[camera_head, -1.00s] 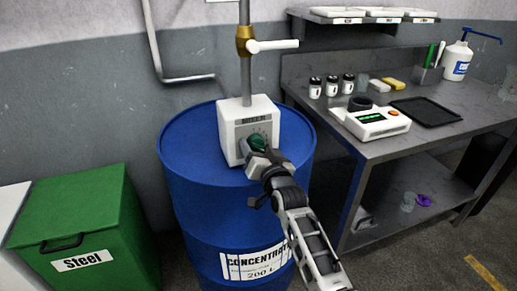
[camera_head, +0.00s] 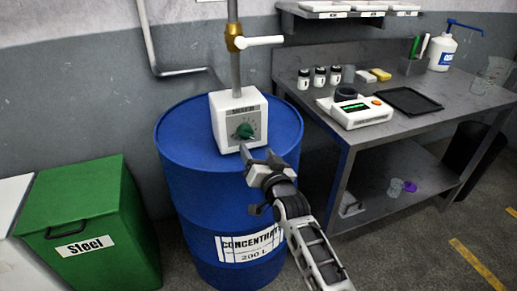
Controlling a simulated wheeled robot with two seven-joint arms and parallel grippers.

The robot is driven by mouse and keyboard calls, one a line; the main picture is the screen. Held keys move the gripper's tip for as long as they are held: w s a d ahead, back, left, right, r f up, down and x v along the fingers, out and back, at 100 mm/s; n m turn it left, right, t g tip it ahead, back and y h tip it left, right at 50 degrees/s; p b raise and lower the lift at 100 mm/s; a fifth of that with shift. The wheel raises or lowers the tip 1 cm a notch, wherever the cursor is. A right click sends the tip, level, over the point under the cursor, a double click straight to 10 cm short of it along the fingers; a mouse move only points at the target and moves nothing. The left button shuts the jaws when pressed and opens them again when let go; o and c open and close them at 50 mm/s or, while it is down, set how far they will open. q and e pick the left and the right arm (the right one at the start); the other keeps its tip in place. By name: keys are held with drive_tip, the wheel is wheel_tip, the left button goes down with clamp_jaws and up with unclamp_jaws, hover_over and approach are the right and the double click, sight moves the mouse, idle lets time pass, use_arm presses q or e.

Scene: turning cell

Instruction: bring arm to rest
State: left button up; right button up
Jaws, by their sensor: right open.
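My right arm comes in from the bottom right, and its gripper (camera_head: 257,156) is in front of the blue drum, just below the mixer box. The gripper is open and empty. The white mixer box (camera_head: 226,110) stands on top of the blue drum (camera_head: 196,178) and has a green knob (camera_head: 244,131) on its front face. The knob is in full view, with a small gap between it and the fingertips. My left gripper is not in view.
A green steel bin (camera_head: 92,205) stands left of the drum. A grey bench (camera_head: 400,122) at the right holds a scale (camera_head: 356,110), a black tray (camera_head: 408,101), several small jars and a pump bottle (camera_head: 441,52). A pipe and a white-handled valve (camera_head: 260,41) rise above the mixer box.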

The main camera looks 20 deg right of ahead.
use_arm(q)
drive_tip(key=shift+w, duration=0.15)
use_arm(e)
drive_tip(key=shift+w+f, duration=0.1)
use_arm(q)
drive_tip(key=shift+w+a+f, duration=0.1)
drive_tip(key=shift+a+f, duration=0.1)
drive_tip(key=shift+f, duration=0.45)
use_arm(e)
drive_tip(key=s+f+n+g, duration=0.2)
drive_tip(key=s+f, duration=0.3)
drive_tip(key=s, duration=0.5)
drive_tip(key=s+a+f+n+g+y, duration=0.1)
drive_tip(key=s+f+n+g, duration=0.1)
drive_tip(key=s+f, duration=0.4)
drive_tip(key=s+a+f+n+g, duration=0.1)
drive_tip(key=s+f+n+g, duration=0.2)
drive_tip(key=s, duration=1.2)
wheel_tip(320, 180, down, 3)
drive_tip(key=shift+f+g+y, duration=0.15)
drive_tip(key=shift+g+y, duration=0.15)
drive_tip(key=shift+g, duration=0.2)
